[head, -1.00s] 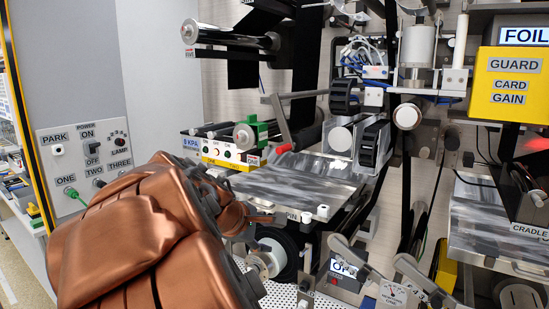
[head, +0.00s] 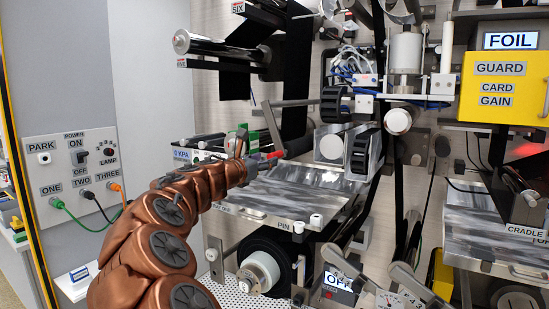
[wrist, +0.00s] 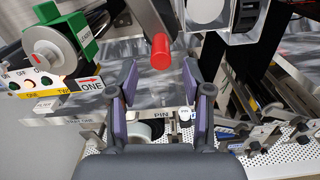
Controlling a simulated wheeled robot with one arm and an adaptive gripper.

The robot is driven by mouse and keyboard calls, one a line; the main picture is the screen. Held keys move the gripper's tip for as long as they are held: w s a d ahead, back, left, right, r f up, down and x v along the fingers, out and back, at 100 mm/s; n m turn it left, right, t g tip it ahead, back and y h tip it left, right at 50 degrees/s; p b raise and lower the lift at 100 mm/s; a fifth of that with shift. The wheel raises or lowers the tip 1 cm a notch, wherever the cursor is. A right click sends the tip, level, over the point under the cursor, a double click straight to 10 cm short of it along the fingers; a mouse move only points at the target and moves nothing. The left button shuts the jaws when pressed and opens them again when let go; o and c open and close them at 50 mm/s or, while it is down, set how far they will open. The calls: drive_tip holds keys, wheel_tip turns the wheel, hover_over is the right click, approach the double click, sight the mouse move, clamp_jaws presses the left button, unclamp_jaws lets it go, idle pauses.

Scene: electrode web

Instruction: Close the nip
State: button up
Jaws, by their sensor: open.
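A grey lever with a red grip (head: 274,155) hangs in front of the rollers, left of the middle. In the wrist view the red grip (wrist: 160,52) is just beyond my fingertips, near the middle of the gap and slightly high. My gripper (wrist: 160,82) is open with two purple-padded fingers, and nothing is between them. In the head view my gripper (head: 241,150) is close to the left of the red grip; touching cannot be told. A white roller (wrist: 204,10) shows right of the lever in the wrist view. No label naming the nip is readable.
A green block (wrist: 75,38) and a yellow-striped button box (wrist: 60,85) stand left of the lever. A grey metal plate (head: 262,205) with a PIN label lies below. White roller ends and black web crowd the right. A switch panel (head: 75,165) is at far left.

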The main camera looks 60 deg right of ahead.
drive_tip(key=shift+d+p, duration=0.65)
drive_tip(key=shift+d, duration=2.4)
drive_tip(key=shift+c, duration=0.3)
clamp_jaws()
